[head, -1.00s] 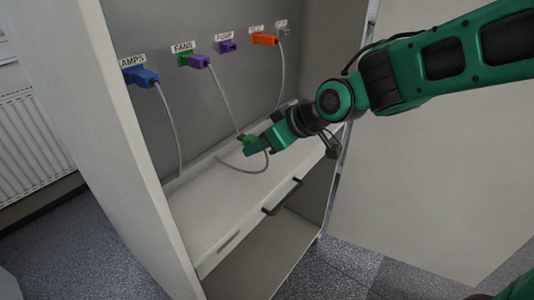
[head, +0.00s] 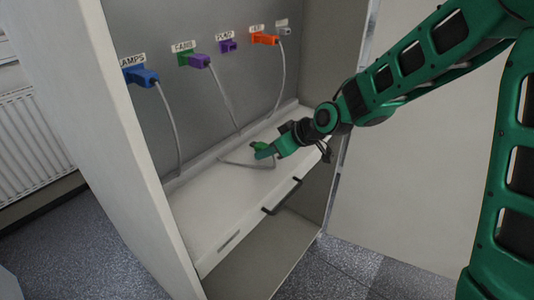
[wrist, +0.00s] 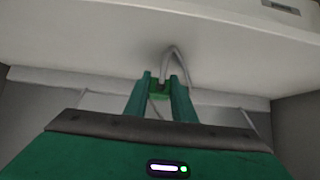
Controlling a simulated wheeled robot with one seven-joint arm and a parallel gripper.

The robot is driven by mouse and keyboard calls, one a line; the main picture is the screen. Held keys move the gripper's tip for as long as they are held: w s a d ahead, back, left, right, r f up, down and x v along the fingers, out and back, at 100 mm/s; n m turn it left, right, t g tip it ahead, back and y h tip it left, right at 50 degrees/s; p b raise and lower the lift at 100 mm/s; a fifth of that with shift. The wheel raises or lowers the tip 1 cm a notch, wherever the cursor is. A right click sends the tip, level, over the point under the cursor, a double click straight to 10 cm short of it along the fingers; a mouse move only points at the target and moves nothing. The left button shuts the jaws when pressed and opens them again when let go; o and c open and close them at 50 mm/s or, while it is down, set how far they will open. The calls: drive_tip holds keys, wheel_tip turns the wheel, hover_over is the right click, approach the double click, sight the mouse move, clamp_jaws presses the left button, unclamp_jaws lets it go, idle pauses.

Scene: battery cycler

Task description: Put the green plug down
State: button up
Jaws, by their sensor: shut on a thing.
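The green plug (wrist: 160,84) is between the fingertips of my gripper (wrist: 163,78) in the wrist view, with its grey cable looping up from it. In the head view my gripper (head: 268,152) is low over the white shelf (head: 215,205), shut on the green plug (head: 261,147). The grey cable (head: 243,163) runs out to the left over the shelf. Whether the plug touches the shelf I cannot tell.
A dark handle (head: 282,197) sits on the shelf's front. The shelf's left part is clear.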

drive_tip(key=shift+f, duration=0.35)
drive_tip(key=shift+f, duration=0.6)
drive_tip(key=o, duration=0.8)
drive_tip(key=shift+d, duration=0.1)
drive_tip(key=shift+r, duration=0.2)
drive_tip(key=v, duration=1.2)
drive_tip(key=shift+r, duration=0.4)
